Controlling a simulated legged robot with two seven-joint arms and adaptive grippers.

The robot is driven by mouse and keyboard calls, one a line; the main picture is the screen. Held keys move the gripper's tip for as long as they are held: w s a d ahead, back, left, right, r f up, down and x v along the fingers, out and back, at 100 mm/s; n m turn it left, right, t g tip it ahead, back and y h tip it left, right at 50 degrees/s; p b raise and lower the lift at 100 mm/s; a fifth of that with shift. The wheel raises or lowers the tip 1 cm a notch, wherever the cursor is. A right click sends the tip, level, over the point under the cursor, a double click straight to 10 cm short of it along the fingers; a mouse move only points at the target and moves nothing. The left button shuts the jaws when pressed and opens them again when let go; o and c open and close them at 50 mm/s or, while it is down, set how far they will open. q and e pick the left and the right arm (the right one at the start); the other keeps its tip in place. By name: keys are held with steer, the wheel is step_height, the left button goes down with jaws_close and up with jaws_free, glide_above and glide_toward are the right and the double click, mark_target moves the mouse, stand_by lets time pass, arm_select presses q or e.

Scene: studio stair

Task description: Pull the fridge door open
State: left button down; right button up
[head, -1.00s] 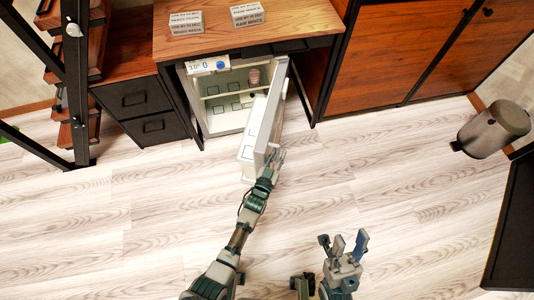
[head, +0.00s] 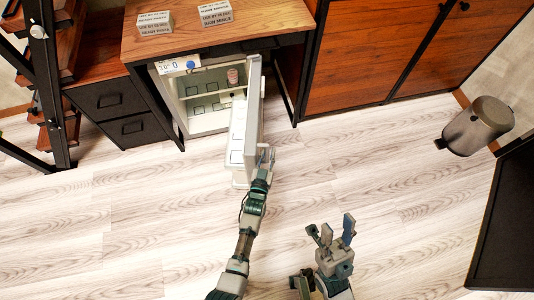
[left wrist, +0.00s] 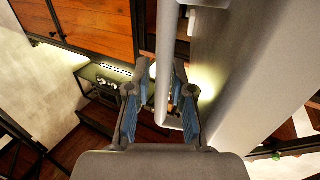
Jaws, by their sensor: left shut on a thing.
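The small white fridge (head: 200,121) stands under the wooden desk, and its inside with shelves shows in the head view. Its door (head: 253,115) stands wide open, swung out toward me, with its outer face to the right. My left gripper (head: 264,158) is at the door's outer side. In the left wrist view its fingers (left wrist: 157,100) are on both sides of the long grey door handle (left wrist: 166,70), shut on it. My right gripper (head: 331,232) is held over the floor, apart from the fridge, with its fingers spread and nothing between them.
A pinkish can (head: 233,76) stands inside the fridge. The wooden desk (head: 265,17) bears two small lettered blocks. Dark drawers (head: 118,114) are on the left, wooden cabinets (head: 370,50) on the right. A grey bin (head: 478,126) stands at the far right. The floor before the fridge is clear.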

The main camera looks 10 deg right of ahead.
arm_select(q)
steer(key=shift+w+d+r, duration=0.1)
steer(key=shift+d+r, duration=0.05)
steer(key=shift+r, duration=0.2)
steer(key=c, duration=1.5)
jaws_free()
steer(key=shift+o, duration=0.2)
steer(key=v, duration=1.1)
steer(key=shift+s+f, duration=0.3)
steer(key=shift+s, duration=0.05)
